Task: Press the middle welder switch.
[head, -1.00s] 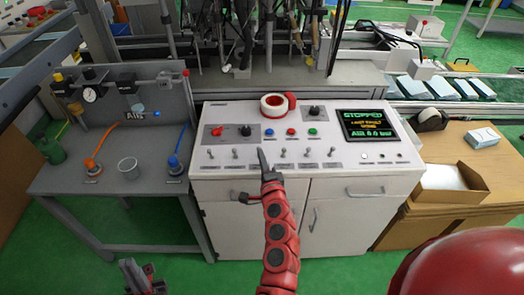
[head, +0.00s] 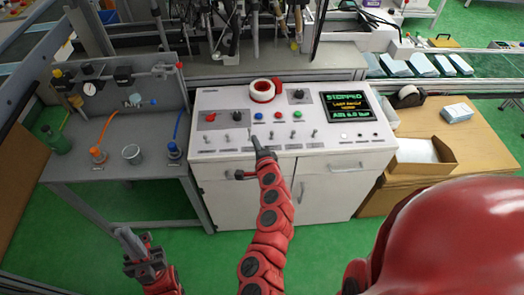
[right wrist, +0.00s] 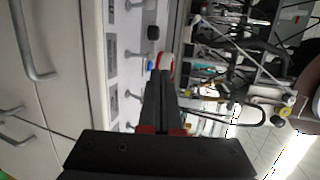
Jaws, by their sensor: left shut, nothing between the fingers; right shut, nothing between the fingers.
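A row of small metal toggle switches runs along the front of the white control console (head: 225,168); clear ones are a switch left of my right gripper (head: 228,138) and one right of it (head: 271,136). Which is the middle welder switch cannot be read from the labels. My right gripper (head: 255,137) is shut and empty, its tip over the switch row between these two, hiding the spot behind it. Contact cannot be told. In the right wrist view its shut fingers (right wrist: 165,105) point along the panel beside several switches (right wrist: 131,54). My left gripper (head: 125,234) is shut, low over the floor.
On the console are a tape roll (head: 262,91), red button (head: 278,115), black knob (head: 237,115) and screen (head: 346,106) reading STOPPED. A grey air bench (head: 75,172) stands left, a cardboard box (head: 422,158) right. Green floor lies in front.

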